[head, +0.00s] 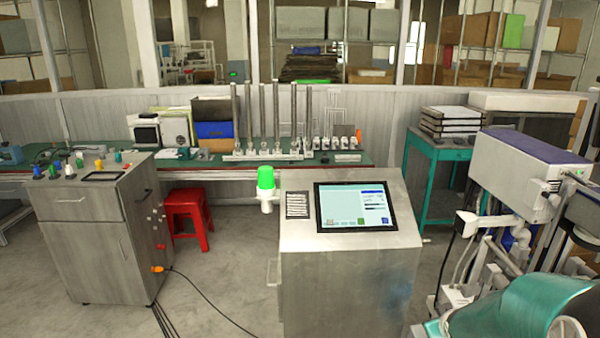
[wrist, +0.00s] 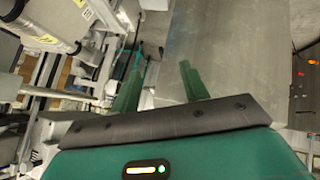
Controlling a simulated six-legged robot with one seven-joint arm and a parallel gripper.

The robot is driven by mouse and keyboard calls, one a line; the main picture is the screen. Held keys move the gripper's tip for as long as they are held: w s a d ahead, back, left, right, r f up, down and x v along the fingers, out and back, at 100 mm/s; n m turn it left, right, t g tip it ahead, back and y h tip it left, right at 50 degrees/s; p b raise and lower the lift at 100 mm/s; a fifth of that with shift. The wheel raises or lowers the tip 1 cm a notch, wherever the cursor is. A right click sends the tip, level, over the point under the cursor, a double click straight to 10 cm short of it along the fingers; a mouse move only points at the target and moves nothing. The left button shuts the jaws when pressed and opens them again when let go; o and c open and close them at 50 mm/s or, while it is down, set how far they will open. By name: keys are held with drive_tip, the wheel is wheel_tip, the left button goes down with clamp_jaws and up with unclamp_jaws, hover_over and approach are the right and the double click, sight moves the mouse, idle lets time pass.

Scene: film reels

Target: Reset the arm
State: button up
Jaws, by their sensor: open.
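My gripper (wrist: 162,60) shows in the wrist view. Its two green fingers stand apart with nothing between them, so it is open and empty. Beyond and to the right of the fingers is a broad grey metal surface (wrist: 225,50). White machine parts with rollers (wrist: 50,45) lie to the left. The gripper's fingers do not show in the head view.
In the head view a metal console (head: 350,280) with a screen (head: 355,207) stands in front. A grey control cabinet (head: 100,240) and a red stool (head: 187,215) are left. A white machine (head: 525,175) is close on the right. Cables cross the floor.

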drive_tip(key=s+a+r+m+g+y, duration=0.1)
drive_tip(key=s+a+r, duration=0.7)
drive_tip(key=s+a, duration=0.1)
drive_tip(key=s+a+r+m+g+y, duration=0.1)
drive_tip(key=s+a+r+y, duration=0.1)
drive_tip(key=s+a+r, duration=0.5)
drive_tip(key=s+a, duration=0.2)
drive_tip(key=s, duration=0.3)
drive_tip(key=shift+a+r+g, duration=0.35)
drive_tip(key=shift+a+g, duration=0.05)
